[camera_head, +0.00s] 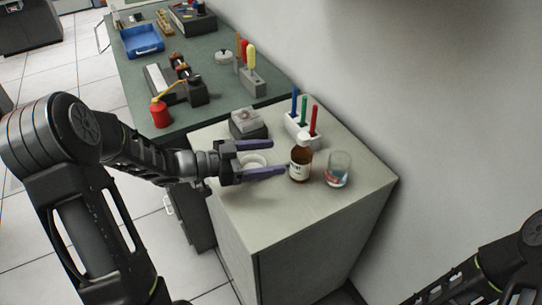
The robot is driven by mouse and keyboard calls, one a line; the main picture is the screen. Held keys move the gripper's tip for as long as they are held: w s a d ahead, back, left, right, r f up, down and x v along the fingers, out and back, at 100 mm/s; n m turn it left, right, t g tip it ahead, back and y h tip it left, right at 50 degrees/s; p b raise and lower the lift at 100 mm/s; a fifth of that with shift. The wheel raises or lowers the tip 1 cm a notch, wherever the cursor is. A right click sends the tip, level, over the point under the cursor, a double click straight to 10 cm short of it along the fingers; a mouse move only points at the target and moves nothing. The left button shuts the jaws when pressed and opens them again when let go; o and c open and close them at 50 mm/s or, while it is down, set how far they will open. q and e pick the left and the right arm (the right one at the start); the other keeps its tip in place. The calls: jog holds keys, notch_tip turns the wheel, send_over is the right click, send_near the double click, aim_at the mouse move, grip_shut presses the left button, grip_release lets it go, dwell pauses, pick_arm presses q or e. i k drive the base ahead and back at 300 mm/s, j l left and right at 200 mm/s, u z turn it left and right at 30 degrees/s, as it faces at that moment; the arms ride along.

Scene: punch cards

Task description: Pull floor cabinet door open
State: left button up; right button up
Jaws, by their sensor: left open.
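The floor cabinet (295,235) is grey and stands against the wall on the right. Its left side face shows below the top and no opening is visible there; I cannot make out a handle on it. My left gripper (278,158) is open, with its two purple fingers spread above the cabinet top.
On the cabinet top are a glass (338,170), a rack with coloured tools (303,130) and a grey box (248,124). A green workbench (215,60) with a blue tray (142,40) and a red can (160,113) stands behind.

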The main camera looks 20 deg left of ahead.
aim_at(244, 269)
jog(key=k+j, duration=0.2)
jog(key=j, duration=0.2)
jog(key=k+j, duration=0.2)
jog(key=j, duration=0.2)
jog(key=k+j, duration=0.25)
jog(key=j, duration=0.1)
